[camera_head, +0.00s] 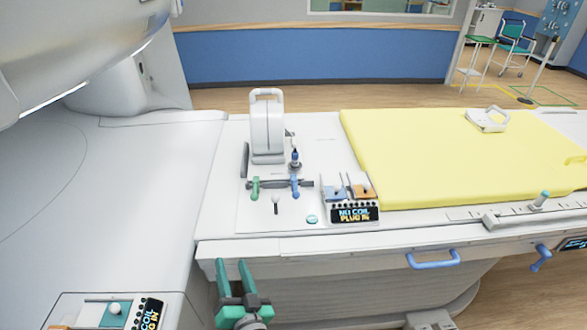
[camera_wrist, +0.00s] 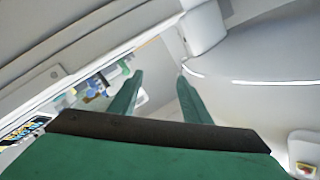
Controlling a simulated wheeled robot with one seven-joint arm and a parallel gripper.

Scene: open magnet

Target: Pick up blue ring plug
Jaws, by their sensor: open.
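A small upright blue-topped piece with a dark ring-like base (camera_head: 295,160) stands on the white table, right of the white upright block; it looks like the blue ring plug, though it is too small to be sure. A blue handle (camera_head: 295,186) sits just in front of it, with a green handle (camera_head: 254,188) to the left. My gripper (camera_head: 233,264) has green fingers and is open and empty, in front of the table's near edge and well apart from the plug. In the wrist view its fingers (camera_wrist: 158,92) are spread; the blue parts there are small and unclear.
The white upright block (camera_head: 267,130) with a loop handle stands behind the handles. A coil plug-in panel (camera_head: 355,212) with a blue and an orange socket is to the right, beside a yellow mattress (camera_head: 450,150). The large white magnet housing (camera_head: 90,180) fills the left.

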